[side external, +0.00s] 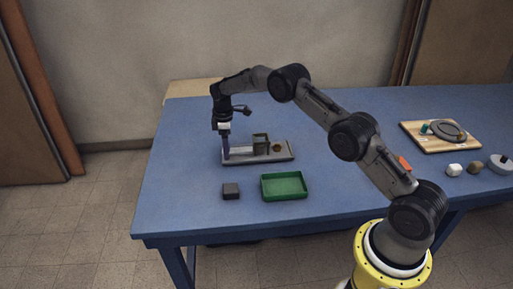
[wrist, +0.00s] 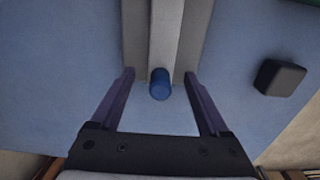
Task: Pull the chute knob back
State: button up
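The chute (side external: 277,156) is a grey base with a small dark olive housing (side external: 261,141) on it, on the blue table. In the wrist view, its pale centre strip (wrist: 166,35) runs between grey side rails. The blue knob (wrist: 159,86) sits at the near end of that strip. My gripper (side external: 224,153) points down at the left end of the chute. In the wrist view, the fingers of my gripper (wrist: 160,74) are open, one on each side of the knob, with a gap on both sides. The knob is hidden by the fingers or not discernible in the side view.
A dark block (side external: 231,191) lies in front of the chute; it also shows in the wrist view (wrist: 280,78). A green tray (side external: 284,196) is right of it. A wooden board (side external: 457,148) with items and several small objects are far right. The table's left side is clear.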

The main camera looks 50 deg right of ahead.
jog(key=shift+o, duration=1.2)
jog(key=shift+r, duration=3.5)
